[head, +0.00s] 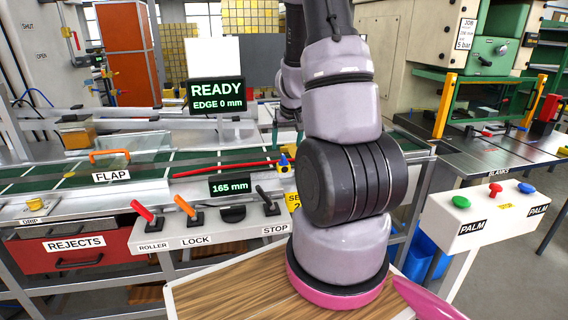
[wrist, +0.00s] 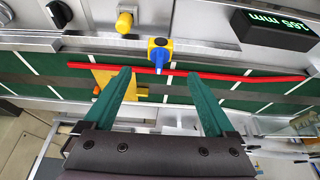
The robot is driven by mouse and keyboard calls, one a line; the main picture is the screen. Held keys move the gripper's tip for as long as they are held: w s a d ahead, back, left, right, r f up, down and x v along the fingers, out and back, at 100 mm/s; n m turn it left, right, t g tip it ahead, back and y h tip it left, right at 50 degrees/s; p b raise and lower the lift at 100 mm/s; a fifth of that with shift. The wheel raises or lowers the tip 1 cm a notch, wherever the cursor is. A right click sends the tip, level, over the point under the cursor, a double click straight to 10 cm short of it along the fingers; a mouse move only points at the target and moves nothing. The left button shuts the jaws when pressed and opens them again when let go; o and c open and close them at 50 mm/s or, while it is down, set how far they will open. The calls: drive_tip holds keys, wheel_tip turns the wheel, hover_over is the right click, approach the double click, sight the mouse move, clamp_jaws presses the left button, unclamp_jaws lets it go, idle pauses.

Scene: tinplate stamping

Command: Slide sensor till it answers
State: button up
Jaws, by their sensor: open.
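The likely sensor is a small blue-and-yellow block (wrist: 161,54) at the red strip; in the head view it (head: 285,163) stands beside my arm, at the right end of the visible red strip (head: 225,169). My gripper (wrist: 152,74) is open, its two green fingers spread on either side of the sensor in the picture. The fingertips lie just short of it, and nothing is clearly held between them. A display (head: 230,187) reads 165 mm; another (head: 216,95) reads READY, EDGE 0 mm. In the head view my arm hides much of the gripper.
A yellow piece (wrist: 106,79) lies on the green belt (wrist: 215,92), partly behind the left finger. A yellow knob (wrist: 124,22) stands across the strip. Levers (head: 187,207) line the front panel. A palm-button box (head: 485,215) stands at right.

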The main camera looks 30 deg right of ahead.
sight(285, 157)
drive_tip(key=shift+x, duration=5.35)
drive_tip(key=shift+w, duration=0.1)
drive_tip(key=shift+d, duration=0.1)
clamp_jaws()
